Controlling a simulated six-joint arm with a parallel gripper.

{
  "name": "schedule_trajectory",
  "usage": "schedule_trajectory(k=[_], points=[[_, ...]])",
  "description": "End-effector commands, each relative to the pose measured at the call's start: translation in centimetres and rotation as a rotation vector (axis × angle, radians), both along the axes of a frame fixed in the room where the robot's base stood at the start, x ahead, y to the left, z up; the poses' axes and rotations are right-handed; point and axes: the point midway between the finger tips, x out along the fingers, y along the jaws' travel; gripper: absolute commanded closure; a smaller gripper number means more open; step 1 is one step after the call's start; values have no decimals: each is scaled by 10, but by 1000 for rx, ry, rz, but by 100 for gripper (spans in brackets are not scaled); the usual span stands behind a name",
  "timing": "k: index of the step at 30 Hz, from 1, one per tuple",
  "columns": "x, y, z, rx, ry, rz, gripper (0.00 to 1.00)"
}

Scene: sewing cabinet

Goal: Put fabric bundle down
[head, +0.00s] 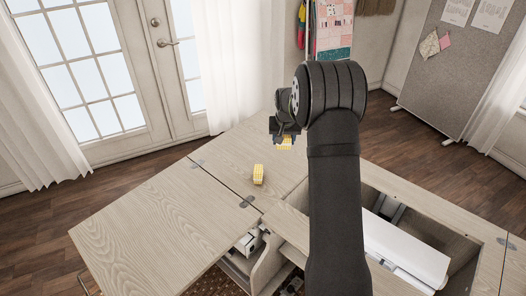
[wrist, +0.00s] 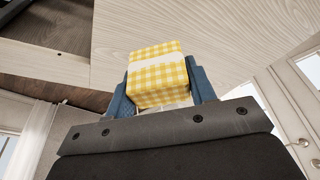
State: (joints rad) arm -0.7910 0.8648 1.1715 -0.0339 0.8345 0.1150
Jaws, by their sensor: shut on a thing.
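My gripper (wrist: 160,90) is shut on a yellow-and-white checked fabric bundle (wrist: 158,76) with a plain white band, held between two blue fingers in the wrist view. In the head view, my gripper (head: 285,137) is above the far part of the wooden cabinet top (head: 140,215), and the held bundle (head: 285,143) shows as a small yellow patch beneath it. I cannot tell its exact height above the wood. A second yellow bundle (head: 258,174) stands on the cabinet top, nearer and a little left of my gripper, apart from it.
The left leaf of the cabinet top is bare. A recessed opening at right holds a white sewing machine (head: 405,250). An open compartment (head: 250,242) lies at the front middle. Metal hinges (head: 247,202) sit along the seams. Double doors (head: 150,60) stand behind.

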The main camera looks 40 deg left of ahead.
Motion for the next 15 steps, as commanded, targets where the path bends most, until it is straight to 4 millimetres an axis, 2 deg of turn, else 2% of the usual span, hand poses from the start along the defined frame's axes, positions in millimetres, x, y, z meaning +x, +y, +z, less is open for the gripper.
schedule_trajectory(k=[1, 3, 8, 15], points=[[-12, 13, 0, 0, 0, 29, 71], [-24, 25, 0, 1, 1, 56, 71], [-39, 42, -3, 0, 1, 87, 71], [-60, 84, -32, -2, 2, 93, 71]])
